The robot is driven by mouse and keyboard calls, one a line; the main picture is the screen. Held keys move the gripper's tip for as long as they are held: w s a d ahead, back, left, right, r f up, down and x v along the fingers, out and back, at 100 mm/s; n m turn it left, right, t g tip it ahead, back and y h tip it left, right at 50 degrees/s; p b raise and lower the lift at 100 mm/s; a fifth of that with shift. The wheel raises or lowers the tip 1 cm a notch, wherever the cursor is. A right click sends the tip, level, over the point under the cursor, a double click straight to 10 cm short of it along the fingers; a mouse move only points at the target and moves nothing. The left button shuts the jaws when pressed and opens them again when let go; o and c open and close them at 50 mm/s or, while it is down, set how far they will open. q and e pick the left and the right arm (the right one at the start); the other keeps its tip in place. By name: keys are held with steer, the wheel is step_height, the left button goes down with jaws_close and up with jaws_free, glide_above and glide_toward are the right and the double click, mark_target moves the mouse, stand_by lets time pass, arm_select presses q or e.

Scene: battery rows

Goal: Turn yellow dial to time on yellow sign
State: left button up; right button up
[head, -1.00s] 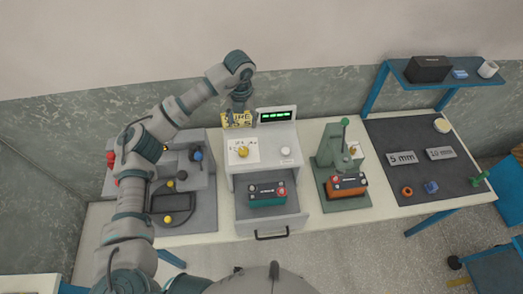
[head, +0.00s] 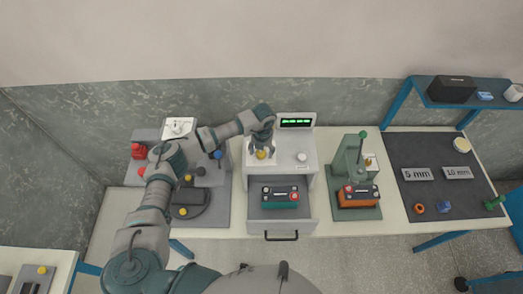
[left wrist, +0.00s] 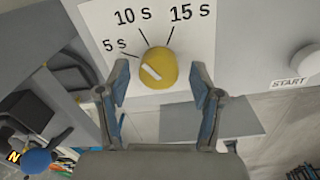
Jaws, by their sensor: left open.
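The yellow dial (head: 261,154) sits on a white panel on top of the grey drawer machine. In the left wrist view the dial (left wrist: 158,68) has a white mark slanting to the upper left, roughly toward the 5 s side; labels 5 s, 10 s and 15 s (left wrist: 190,13) fan out around it. My left gripper (left wrist: 160,82) is open, with one finger on each side of the dial and gaps between; contact does not show. In the head view the left gripper (head: 262,147) is over the dial. I cannot make out the yellow sign now. My right gripper is not in view.
A START button (left wrist: 288,83) is right of the dial. A green-lit display (head: 296,122) stands behind. The drawer (head: 305,210) is open with a teal battery (head: 280,196) in it. A green press (head: 355,160) with an orange battery stands to the right.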

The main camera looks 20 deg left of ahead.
arm_select(q)
steer(key=shift+f, duration=0.2)
steer(key=shift+c, duration=0.3)
steer(key=shift+a, duration=0.1)
steer(key=c, duration=1.1)
